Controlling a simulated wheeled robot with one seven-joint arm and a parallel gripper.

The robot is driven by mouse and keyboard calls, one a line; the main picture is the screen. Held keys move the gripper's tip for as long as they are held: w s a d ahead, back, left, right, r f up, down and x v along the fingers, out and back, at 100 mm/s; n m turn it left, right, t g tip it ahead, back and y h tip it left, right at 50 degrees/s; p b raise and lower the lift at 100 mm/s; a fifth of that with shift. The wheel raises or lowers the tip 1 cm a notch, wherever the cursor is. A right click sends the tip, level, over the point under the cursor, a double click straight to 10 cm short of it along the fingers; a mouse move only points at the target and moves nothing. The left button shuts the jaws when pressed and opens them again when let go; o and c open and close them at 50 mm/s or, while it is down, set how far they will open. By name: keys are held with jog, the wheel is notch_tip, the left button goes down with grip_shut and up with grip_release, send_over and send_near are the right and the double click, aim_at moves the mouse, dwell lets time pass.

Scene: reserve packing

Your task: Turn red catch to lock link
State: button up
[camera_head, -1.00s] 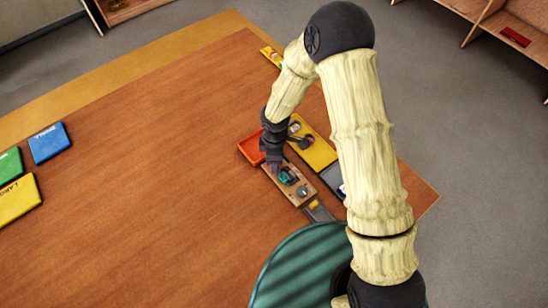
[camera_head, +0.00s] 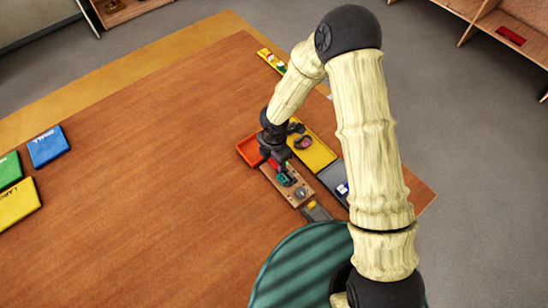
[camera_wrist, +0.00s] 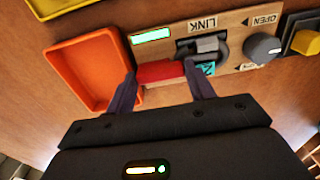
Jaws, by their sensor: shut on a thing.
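The wooden lock panel (camera_head: 300,190) lies on the table, also seen in the wrist view (camera_wrist: 232,22). My gripper (camera_wrist: 163,78) has its two fingers on either side of the red catch (camera_wrist: 160,72) and is shut on it. Next to the catch, the grey link (camera_wrist: 208,44) sits in a dark holder under the printed word LINK, with a teal piece (camera_wrist: 204,68) at its edge. A grey knob (camera_wrist: 262,47) is beside the word OPEN.
An orange-red tray (camera_wrist: 92,70) stands beside the panel. A lit green strip (camera_wrist: 151,35) is on the panel. A yellow block (camera_wrist: 306,42) is past the knob. A yellow board (camera_head: 318,153) lies behind. The table's left and middle are mostly clear, with coloured plates (camera_head: 47,147) at far left.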

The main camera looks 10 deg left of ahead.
jog(key=shift+w+r, duration=0.1)
dwell(0.3)
jog(key=o, duration=1)
jog(key=shift+c, duration=0.2)
notch_tip(320, 180, up, 17)
jog(key=b, duration=0.1)
jog(key=shift+r+b, duration=0.15)
jog(key=shift+b, duration=0.15)
